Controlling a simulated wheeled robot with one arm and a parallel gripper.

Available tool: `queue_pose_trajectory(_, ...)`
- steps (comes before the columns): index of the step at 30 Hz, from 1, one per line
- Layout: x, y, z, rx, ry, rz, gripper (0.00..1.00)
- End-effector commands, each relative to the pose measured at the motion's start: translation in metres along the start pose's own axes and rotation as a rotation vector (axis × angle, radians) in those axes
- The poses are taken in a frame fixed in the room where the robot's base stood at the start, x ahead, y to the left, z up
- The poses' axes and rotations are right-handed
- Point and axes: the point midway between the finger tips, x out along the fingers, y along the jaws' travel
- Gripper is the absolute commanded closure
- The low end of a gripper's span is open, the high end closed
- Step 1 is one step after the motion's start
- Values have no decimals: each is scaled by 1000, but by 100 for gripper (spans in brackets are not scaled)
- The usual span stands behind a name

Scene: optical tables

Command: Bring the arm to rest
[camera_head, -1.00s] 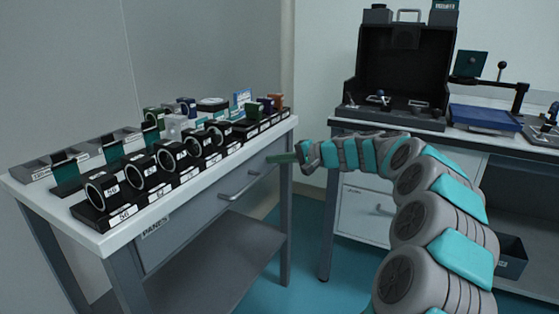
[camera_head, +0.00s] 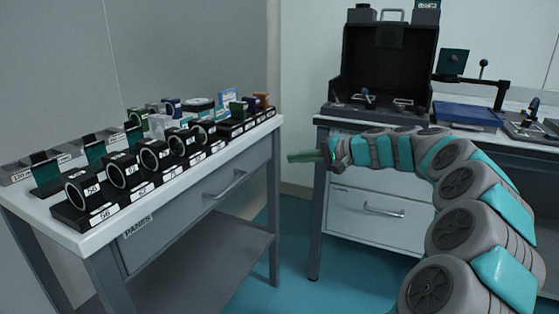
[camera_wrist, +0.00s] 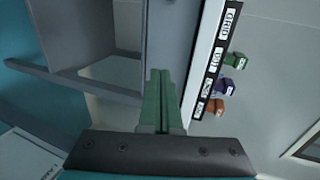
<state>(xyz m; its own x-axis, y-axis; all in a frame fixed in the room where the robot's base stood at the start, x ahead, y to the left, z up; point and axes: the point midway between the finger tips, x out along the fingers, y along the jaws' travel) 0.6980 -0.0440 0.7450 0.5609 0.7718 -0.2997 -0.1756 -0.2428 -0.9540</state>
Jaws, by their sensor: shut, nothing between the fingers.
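My gripper (camera_head: 292,157) is at the end of my grey and teal arm, which reaches in from the right in the head view. Its green fingers point left, in the open space between the two tables, apart from both. In the wrist view the fingers of my gripper (camera_wrist: 159,84) lie together, with nothing between them. The left table (camera_head: 254,137) with its drawer stands beyond the fingertips to the left.
Black holders with round mounts (camera_head: 120,170) fill the left table top. A drawer handle (camera_head: 226,185) juts from its front. An open black case (camera_head: 390,75) and a blue tray (camera_head: 467,115) stand on the right bench (camera_head: 330,120). Teal floor (camera_head: 290,260) shows between them.

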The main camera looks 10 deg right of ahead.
Motion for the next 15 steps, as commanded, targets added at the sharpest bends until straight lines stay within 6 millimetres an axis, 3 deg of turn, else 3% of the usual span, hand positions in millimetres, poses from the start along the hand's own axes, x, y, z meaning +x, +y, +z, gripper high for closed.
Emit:
queue_pose_trajectory(3,-16,0,0,0,1,-2,100)
queue_pose_trajectory(8,-22,-2,5,-5,-8,5,100)
queue_pose_trajectory(11,-14,-8,31,-29,-52,36,100)
queue_pose_trajectory(14,0,-12,80,-75,-130,104,100)
queue_pose_trajectory(15,5,-12,106,-99,-168,141,100)
